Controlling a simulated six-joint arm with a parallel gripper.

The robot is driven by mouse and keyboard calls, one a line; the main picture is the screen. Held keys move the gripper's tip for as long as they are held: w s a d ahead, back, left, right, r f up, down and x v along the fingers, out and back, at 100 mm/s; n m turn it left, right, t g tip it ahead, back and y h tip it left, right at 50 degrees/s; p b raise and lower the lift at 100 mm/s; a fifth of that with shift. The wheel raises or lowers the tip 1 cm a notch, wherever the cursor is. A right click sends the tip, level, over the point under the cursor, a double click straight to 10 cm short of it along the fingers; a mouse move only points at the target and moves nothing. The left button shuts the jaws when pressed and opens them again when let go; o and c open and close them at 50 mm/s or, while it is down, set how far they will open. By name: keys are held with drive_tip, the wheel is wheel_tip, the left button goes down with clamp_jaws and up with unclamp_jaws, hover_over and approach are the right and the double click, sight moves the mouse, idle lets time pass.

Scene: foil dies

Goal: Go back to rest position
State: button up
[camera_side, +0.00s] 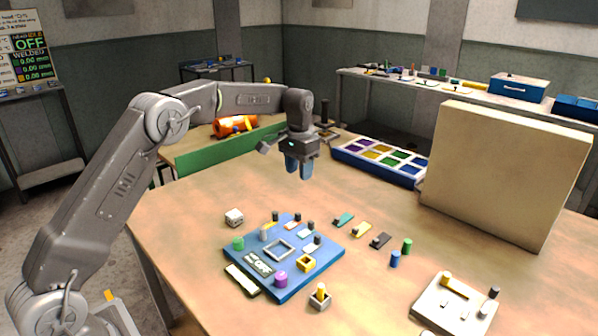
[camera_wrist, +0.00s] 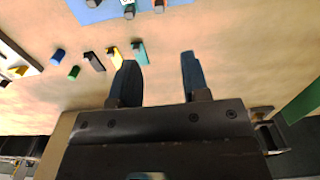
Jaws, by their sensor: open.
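My gripper (camera_side: 299,170) hangs above the far part of the wooden table, fingers pointing down. In the wrist view, its two blue fingers (camera_wrist: 160,78) stand apart with nothing between them. The blue board (camera_side: 318,270) with dies, pegs and a square frame lies on the table nearer the camera, in front of my gripper and clear of it. A teal die (camera_side: 344,219), a yellow die (camera_side: 362,230) and a dark die (camera_side: 381,240) lie in a row right of the board.
A blue tray (camera_side: 345,156) of coloured compartments lies at the back. A large tan panel (camera_side: 500,170) stands at the right. A pale plate (camera_side: 432,298) with pegs lies at the front right. A green panel (camera_side: 210,152) runs along the table's back edge.

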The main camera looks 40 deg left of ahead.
drive_tip(key=shift+r, duration=0.1)
drive_tip(key=s+d+r+t, duration=0.1)
drive_tip(key=s+d+r, duration=0.2)
drive_tip(key=s+r, duration=0.4)
drive_tip(key=s+d+r+t, duration=0.25)
drive_tip(key=s+r, duration=0.25)
drive_tip(key=s, duration=0.3)
drive_tip(key=s+d+f+t, duration=0.1)
drive_tip(key=s+d+f, duration=0.1)
drive_tip(key=s, duration=0.8)
drive_tip(key=s+d+f+t, duration=0.1)
drive_tip(key=s+d+f, duration=0.1)
drive_tip(key=s, duration=0.9)
drive_tip(key=shift+d, duration=0.2)
